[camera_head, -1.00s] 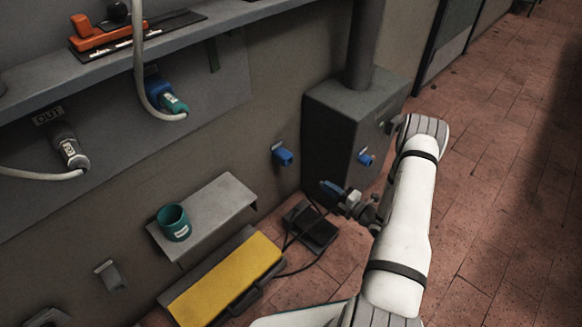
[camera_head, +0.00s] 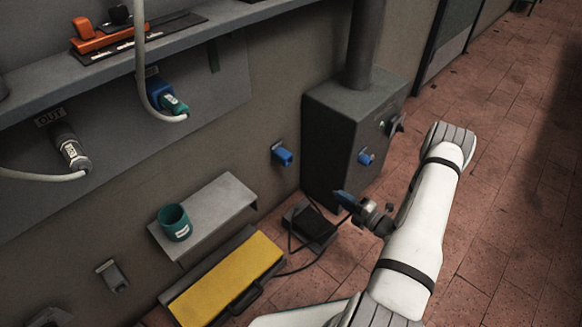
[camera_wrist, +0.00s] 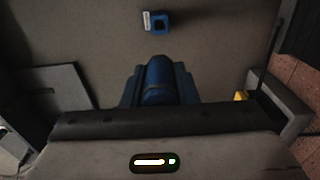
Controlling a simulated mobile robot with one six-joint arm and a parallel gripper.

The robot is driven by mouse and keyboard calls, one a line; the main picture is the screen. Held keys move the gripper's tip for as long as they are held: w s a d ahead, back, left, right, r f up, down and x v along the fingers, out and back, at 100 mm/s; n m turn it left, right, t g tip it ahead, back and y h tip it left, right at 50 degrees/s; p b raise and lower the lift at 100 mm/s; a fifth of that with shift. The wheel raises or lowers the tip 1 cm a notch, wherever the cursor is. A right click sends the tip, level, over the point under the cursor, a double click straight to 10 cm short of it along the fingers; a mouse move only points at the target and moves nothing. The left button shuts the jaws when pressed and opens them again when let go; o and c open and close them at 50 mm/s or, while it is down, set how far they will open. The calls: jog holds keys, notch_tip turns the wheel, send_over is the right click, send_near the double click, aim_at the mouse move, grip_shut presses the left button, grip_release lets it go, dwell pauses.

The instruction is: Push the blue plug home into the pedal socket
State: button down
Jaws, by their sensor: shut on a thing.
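The blue plug (camera_head: 344,200) is held in my gripper (camera_head: 352,206), low in front of the grey box. In the wrist view the plug (camera_wrist: 158,82) sits between the shut jaws (camera_wrist: 158,92). A blue socket (camera_head: 284,155) with a small label is on the wall left of the box. The wrist view also shows a blue socket with a pale label (camera_wrist: 157,21), ahead of the plug and apart from it. A second blue socket (camera_head: 366,158) is on the box's face. I cannot read which is the pedal's. The black pedal (camera_head: 312,226) lies on the floor with its cable.
The grey box (camera_head: 335,150) with its pipe stands right of the wall socket. A small shelf (camera_head: 225,205) carries a teal cup (camera_head: 174,222). A yellow-topped case (camera_head: 228,278) lies below it. Brick floor (camera_head: 500,200) is clear to the right.

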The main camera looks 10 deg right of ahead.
jog(key=v, duration=0.7)
jog(key=shift+s+d, duration=0.2)
dwell(0.5)
jog(key=w+d+f+b, duration=0.2)
jog(key=w+d+b, duration=0.8)
jog(key=d, duration=0.7)
jog(key=w, duration=0.3)
jog(key=shift+d, duration=0.35)
dwell(0.7)
jog(key=shift+x, duration=2.5)
jog(key=shift+w+a, duration=0.3)
jog(key=shift+w, duration=0.05)
dwell(0.7)
